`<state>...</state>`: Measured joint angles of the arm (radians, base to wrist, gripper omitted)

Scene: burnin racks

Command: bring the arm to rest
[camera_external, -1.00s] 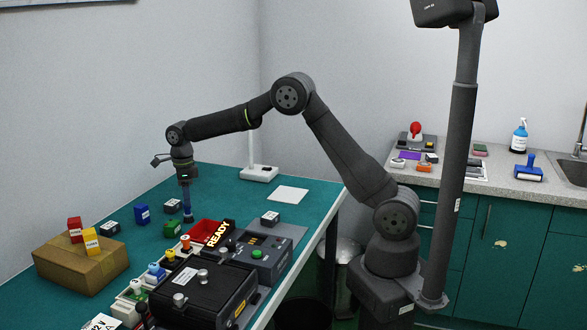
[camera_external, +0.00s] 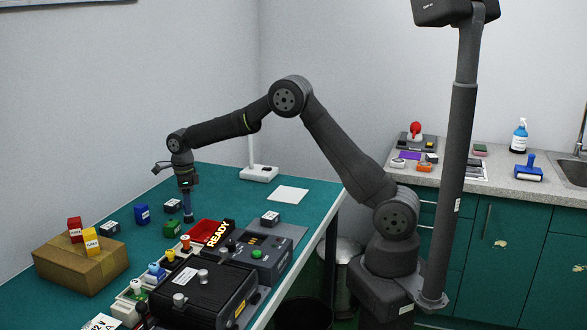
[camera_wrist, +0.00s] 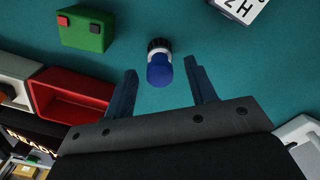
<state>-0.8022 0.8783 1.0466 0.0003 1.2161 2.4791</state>
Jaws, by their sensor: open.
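My gripper (camera_external: 187,204) hangs pointing down over the teal table (camera_external: 225,185), beyond the red bin. In the wrist view its two dark blue fingers (camera_wrist: 160,66) are apart. A blue knob-like piece with a black ribbed end (camera_wrist: 160,71) shows between and below the fingertips, with gaps to either side. The wrist view does not settle its height relative to the fingertips. My arm is bent, with its elbow raised over the table.
A red bin (camera_wrist: 72,97) and a green block (camera_wrist: 84,28) lie close by. A cardboard box (camera_external: 80,268) with coloured blocks stands at left. Black devices (camera_external: 205,290) and a READY sign (camera_external: 219,233) fill the front. A white sheet (camera_external: 288,195) lies behind on clear table.

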